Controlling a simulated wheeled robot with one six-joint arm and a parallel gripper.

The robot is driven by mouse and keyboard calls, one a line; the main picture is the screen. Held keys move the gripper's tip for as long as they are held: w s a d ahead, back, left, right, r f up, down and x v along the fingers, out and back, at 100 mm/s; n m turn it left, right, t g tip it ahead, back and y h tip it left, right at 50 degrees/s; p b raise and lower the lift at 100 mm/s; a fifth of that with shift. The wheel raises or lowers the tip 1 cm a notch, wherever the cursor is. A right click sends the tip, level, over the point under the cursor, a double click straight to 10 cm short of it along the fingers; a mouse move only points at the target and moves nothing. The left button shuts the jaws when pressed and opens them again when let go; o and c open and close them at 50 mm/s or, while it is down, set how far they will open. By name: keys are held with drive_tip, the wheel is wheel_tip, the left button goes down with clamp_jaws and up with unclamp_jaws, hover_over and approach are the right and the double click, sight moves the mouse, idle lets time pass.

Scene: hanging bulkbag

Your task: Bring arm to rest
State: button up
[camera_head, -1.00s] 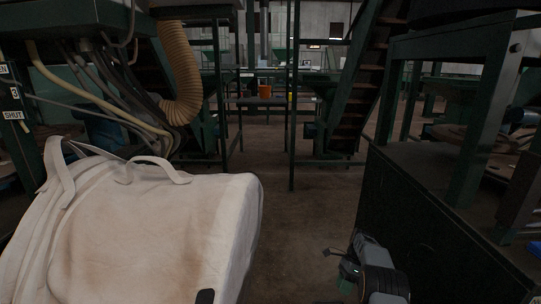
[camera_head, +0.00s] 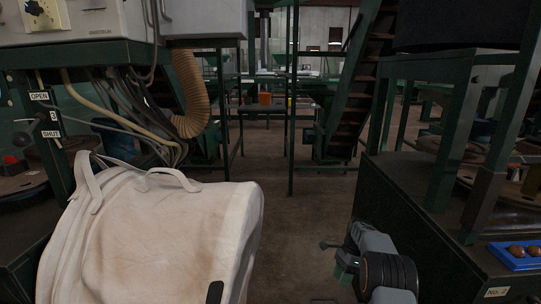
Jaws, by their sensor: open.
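My gripper (camera_head: 332,245) is small in the lower middle right, at the end of my folded grey and black arm. It points left over the floor and appears open, with nothing seen between its fingers. A large off-white bulk bag (camera_head: 160,235) with looped straps fills the lower left. A clear gap lies between the bag and my gripper. The lower part of the bag is cut off by the picture edge.
A dark green bench (camera_head: 420,235) stands close on the right, bearing a blue tray (camera_head: 517,257) with brown items. Hoses and a ribbed yellow duct (camera_head: 190,95) hang at the left. The aisle floor (camera_head: 295,215) ahead is open.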

drive_tip(key=s+a+r+n+t+h+p, duration=0.1)
drive_tip(key=s+a+r+n+p, duration=0.15)
drive_tip(key=r+p, duration=0.65)
drive_tip(key=s+a+r+n+t+p, duration=0.1)
drive_tip(key=s+r+n+p, duration=0.15)
drive_tip(key=r, duration=1.15)
drive_tip(key=s+a+r+n+t+h+p, duration=0.1)
drive_tip(key=s+a+r+n+p, duration=0.15)
drive_tip(key=r+p, duration=0.65)
drive_tip(key=s+a+r+n+t+h+p, duration=0.1)
drive_tip(key=s+r+n+p, duration=0.4)
drive_tip(key=s+r, duration=0.5)
drive_tip(key=s+a+r+n+t+p, duration=0.1)
drive_tip(key=s+r+n+t+p, duration=0.3)
drive_tip(key=s+r+p, duration=0.6)
wheel_tip(320, 180, up, 5)
drive_tip(key=shift+s+a+f+n+h, duration=0.15)
drive_tip(key=shift+s+a+n+h, duration=0.2)
drive_tip(key=shift+s+h, duration=0.1)
